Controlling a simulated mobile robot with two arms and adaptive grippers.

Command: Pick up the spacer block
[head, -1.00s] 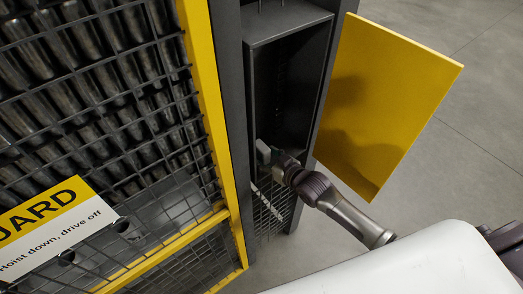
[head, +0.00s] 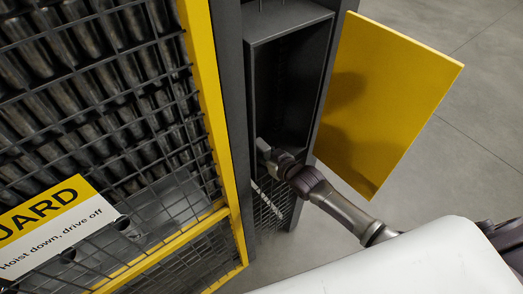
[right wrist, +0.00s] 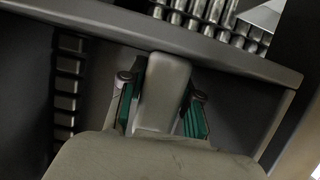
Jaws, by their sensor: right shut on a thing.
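My right gripper (head: 268,152) reaches from the lower right into the open, tall dark cabinet (head: 258,100). In the right wrist view my gripper (right wrist: 162,108) has its green-padded fingers on both sides of a pale grey, rounded piece, which I take to be the spacer block (right wrist: 163,85). The gripper is shut on it. The piece's far end lies close to a dark grey ledge (right wrist: 225,55). In the head view the piece is too small and too covered by the gripper to make out clearly. My left gripper is not in view.
A yellow door (head: 385,100) stands open to the right of the cabinet. Grey floor (head: 450,170) is clear at the right.

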